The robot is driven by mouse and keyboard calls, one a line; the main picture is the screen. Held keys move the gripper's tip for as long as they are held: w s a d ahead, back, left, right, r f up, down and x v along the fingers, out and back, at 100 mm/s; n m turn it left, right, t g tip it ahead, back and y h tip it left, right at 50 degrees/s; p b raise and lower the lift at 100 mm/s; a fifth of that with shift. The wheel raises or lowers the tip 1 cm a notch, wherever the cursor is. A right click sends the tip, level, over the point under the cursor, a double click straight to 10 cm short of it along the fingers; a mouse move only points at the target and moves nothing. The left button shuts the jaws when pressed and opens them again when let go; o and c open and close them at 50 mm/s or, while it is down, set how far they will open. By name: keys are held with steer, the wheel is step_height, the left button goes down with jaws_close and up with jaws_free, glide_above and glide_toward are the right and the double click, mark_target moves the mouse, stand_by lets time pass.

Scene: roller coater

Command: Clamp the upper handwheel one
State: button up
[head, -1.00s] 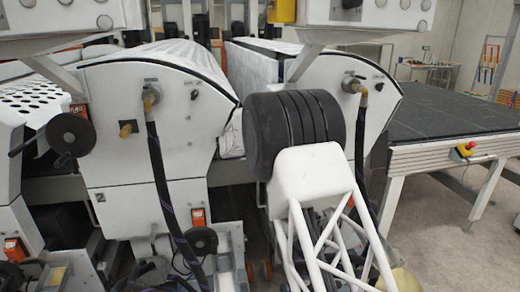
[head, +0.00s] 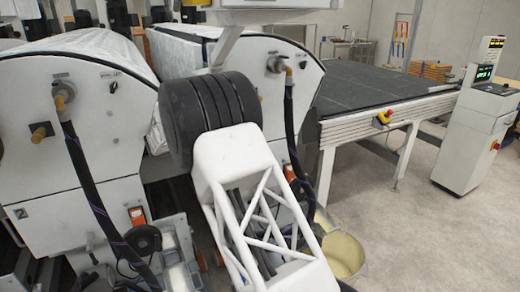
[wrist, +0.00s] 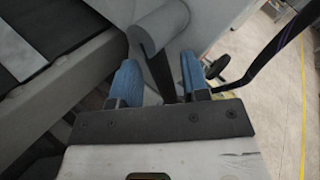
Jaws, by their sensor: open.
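In the wrist view, my gripper (wrist: 160,78) has two blue-padded fingers held apart. A grey rounded, curled part lies just beyond the fingertips, with a dark bar below it, and no handwheel is seen between the fingers. A small dark round part (wrist: 217,66), perhaps a handwheel, shows to the right of the right finger, apart from it. In the head view, a dark handwheel (head: 143,238) sits low on the left machine. Only a sliver of another dark round part shows at the left edge. My gripper is hidden in the head view behind my arm.
White roller machines (head: 75,130) with hanging black hoses (head: 90,185) stand close around my arm. A dark conveyor table (head: 385,95) and a control console (head: 480,125) are at the right. Buckets (head: 343,255) stand on the floor. Open floor lies at the right.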

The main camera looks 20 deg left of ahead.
steer(key=shift+w+a+f+m+t, duration=0.15)
steer(key=shift+w+a+m+t, duration=0.1)
steer(key=shift+m+t, duration=0.45)
steer(key=shift+w+a+f+m+t, duration=0.2)
steer(key=shift+m+t, duration=0.3)
steer(key=shift+m, duration=0.4)
steer(key=shift+w+a, duration=0.1)
steer(key=s+a, duration=0.2)
steer(key=s, duration=0.6)
steer(key=w+d+f+m+g+h, duration=0.1)
steer(key=w+d+m+g+h, duration=0.2)
steer(key=d, duration=0.7)
steer(key=w+d+f+m+g, duration=0.1)
steer(key=d+f+m+g, duration=0.2)
steer(key=d, duration=0.6)
steer(key=s+d+r+m+g, duration=0.1)
steer(key=d+r+m, duration=0.2)
steer(key=d, duration=0.5)
steer(key=d+r+m+g, duration=0.2)
steer(key=d+r+m, duration=0.1)
steer(key=d, duration=0.5)
steer(key=shift+s+d+r+m+h, duration=0.25)
steer(key=shift+s+d+m+h, duration=0.1)
steer(key=shift+m+h, duration=0.05)
steer(key=shift+a+f+g, duration=0.1)
steer(key=shift+g, duration=0.2)
